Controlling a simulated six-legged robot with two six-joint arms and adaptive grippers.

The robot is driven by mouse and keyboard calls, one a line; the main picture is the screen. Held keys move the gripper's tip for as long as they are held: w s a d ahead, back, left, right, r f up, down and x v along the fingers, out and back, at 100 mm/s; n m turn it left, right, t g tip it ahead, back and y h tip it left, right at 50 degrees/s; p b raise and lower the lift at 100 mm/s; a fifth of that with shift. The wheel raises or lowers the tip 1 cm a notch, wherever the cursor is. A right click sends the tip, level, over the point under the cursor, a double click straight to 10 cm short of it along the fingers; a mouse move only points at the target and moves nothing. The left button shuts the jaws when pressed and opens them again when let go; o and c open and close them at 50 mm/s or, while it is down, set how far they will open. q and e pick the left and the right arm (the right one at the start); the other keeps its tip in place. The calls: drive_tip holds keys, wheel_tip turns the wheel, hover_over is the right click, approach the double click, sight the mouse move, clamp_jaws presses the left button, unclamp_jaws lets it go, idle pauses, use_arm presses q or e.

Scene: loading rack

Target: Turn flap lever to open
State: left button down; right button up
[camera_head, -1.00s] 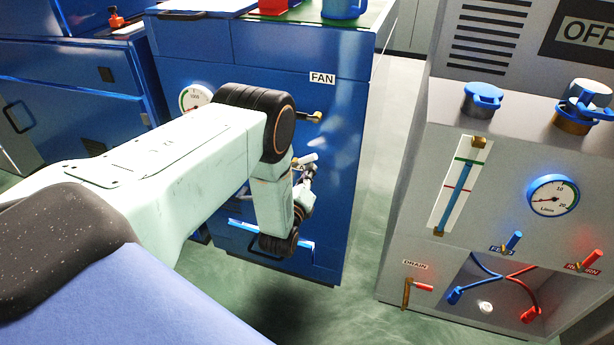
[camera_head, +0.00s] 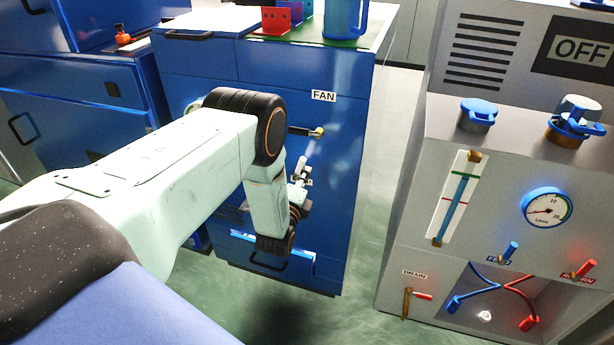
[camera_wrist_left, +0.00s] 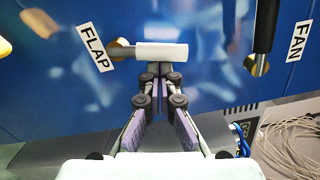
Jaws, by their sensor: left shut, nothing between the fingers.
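The flap lever (camera_wrist_left: 160,54) has a white handle and a brass pivot. In the left wrist view it lies across the picture, the handle pointing right from the pivot, beside the tilted FLAP label (camera_wrist_left: 96,50). My left gripper (camera_wrist_left: 160,76) is shut and empty. Its fingertips are just below the white handle in that view; I cannot tell if they touch it. In the head view the left gripper (camera_head: 299,190) is small and partly hidden by my wrist, in front of the blue cabinet (camera_head: 345,190). My right gripper is not in view.
The black fan lever (camera_wrist_left: 266,28) is close by, next to the FAN label (camera_wrist_left: 298,41). A grey panel unit (camera_head: 415,230) with gauge, valves and hoses stands at the right. Green floor (camera_head: 380,240) lies between it and the cabinet. Cables (camera_wrist_left: 290,140) lie on the floor.

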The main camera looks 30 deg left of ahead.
use_arm(q)
drive_tip(key=shift+s+a+r, duration=0.2)
drive_tip(key=shift+a+r, duration=0.05)
drive_tip(key=shift+r, duration=0.15)
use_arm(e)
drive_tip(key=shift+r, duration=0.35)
use_arm(q)
drive_tip(key=shift+w+f, duration=0.1)
